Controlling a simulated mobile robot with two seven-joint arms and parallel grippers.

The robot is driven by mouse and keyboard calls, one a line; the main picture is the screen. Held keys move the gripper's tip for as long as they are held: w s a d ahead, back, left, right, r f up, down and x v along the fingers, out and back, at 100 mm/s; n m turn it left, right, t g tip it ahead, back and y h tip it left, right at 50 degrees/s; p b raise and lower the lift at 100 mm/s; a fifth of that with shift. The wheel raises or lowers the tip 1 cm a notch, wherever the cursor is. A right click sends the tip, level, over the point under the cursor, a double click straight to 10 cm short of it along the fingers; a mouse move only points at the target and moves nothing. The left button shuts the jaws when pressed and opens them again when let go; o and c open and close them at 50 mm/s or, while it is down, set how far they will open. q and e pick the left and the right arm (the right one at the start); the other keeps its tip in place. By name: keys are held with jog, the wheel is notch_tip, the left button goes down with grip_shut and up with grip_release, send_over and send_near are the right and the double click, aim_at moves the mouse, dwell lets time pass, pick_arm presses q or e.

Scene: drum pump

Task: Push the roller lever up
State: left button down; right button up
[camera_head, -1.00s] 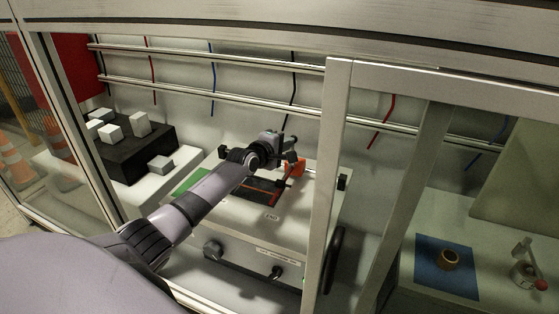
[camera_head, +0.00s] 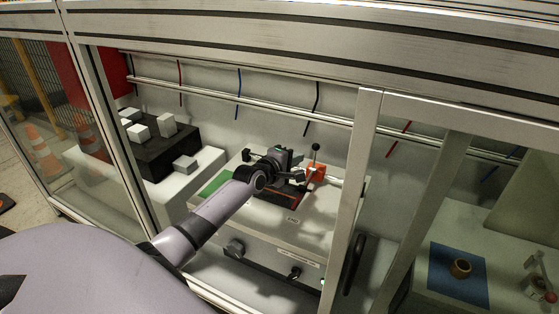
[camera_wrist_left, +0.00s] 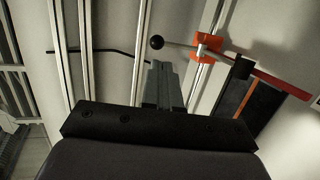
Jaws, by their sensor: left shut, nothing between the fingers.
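The lever (camera_head: 315,158) has a thin rod with a black ball at its top end and stands up from an orange bracket (camera_head: 316,173) on the pale machine top. In the left wrist view the black ball (camera_wrist_left: 156,43), the orange bracket (camera_wrist_left: 205,47) and a red bar (camera_wrist_left: 265,78) running right from it show. My left gripper (camera_head: 299,176) is shut and empty, just left of the orange bracket. In the left wrist view its fingers (camera_wrist_left: 163,82) point towards the ball, just below it in the picture; whether they touch cannot be told. My right gripper is not in view.
A black block with white cubes (camera_head: 166,124) is at the left. Rails (camera_head: 245,98) cross the back wall. A blue mat (camera_head: 456,290) lies at the right.

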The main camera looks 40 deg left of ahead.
pick_arm(q)
jog(key=p+v, duration=0.2)
jog(key=v, duration=0.4)
jog(key=shift+s, duration=0.3)
jog(key=shift+f, duration=0.1)
jog(key=s+d+f+m+g+h, duration=0.1)
jog(key=s+d+f+m+g, duration=0.1)
jog(key=s+d+f+m, duration=0.55)
jog(key=s+d+f+m+g+h, duration=0.1)
jog(key=s+d+f+m, duration=0.45)
jog(key=s+d, duration=0.35)
jog(key=s+d+m+g, duration=0.2)
jog(key=s+d+m, duration=0.3)
jog(key=s+m, duration=0.45)
notch_tip(320, 180, up, 10)
jog(key=s+a+n+p, duration=0.1)
jog(key=s+p, duration=0.1)
jog(key=p, duration=1)
jog(key=shift+a+f, duration=0.2)
jog(key=shift+a, duration=0.15)
jog(key=shift+s+n, duration=0.15)
jog(key=shift+n, duration=0.1)
